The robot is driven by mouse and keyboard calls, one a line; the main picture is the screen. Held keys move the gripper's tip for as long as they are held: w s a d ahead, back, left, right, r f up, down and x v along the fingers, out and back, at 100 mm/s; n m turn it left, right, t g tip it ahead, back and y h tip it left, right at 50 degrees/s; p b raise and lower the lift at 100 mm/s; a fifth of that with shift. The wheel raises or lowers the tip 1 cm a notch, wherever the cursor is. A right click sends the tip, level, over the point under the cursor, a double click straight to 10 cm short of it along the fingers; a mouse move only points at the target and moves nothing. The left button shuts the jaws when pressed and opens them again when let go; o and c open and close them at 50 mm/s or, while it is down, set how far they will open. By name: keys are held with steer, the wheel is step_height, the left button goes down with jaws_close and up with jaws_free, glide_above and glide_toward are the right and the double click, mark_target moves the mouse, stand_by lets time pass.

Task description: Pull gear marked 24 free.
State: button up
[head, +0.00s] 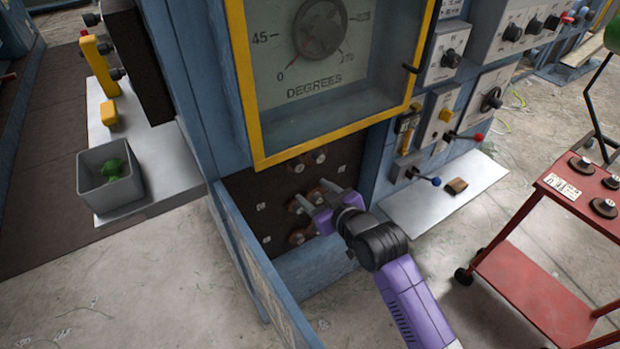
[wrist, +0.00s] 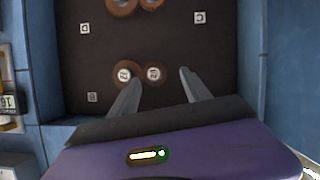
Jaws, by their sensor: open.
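Several small brown gears with pale number caps sit on a dark panel (head: 250,190) inside the blue cabinet, below the dial. In the wrist view, two gears lie side by side, a left one (wrist: 121,77) and a right one (wrist: 153,75). Their numbers are too small to read surely, so I cannot tell which is 24. My gripper (head: 315,194) reaches into the opening with its jaws open. In the wrist view its fingers (wrist: 160,75) stand either side of the right gear, the left finger near the gap between the two. The gripper partly hides the gears in the head view.
A blue door (head: 255,265) stands open at the cabinet's left. A red cart (head: 560,200) at the right carries several dark gears. A grey bin (head: 108,190) holding a green thing is at the left. Levers (head: 425,180) project beside the opening; a metal shelf (head: 450,205) lies below them.

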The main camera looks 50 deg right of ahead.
mark_target(300, 168)
steer(key=shift+w+d+f+p, duration=0.1)
steer(key=shift+w+d+f, duration=0.15)
steer(key=shift+w+d, duration=0.95)
steer(key=shift+w+d+f+p, duration=0.15)
steer(key=shift+w+d+f, duration=0.2)
steer(key=shift+w, duration=1.6)
steer(key=shift+w+d+f+p, duration=0.15)
steer(key=shift+w+d, duration=0.7)
steer(key=shift+w, duration=0.7)
jaws_close()
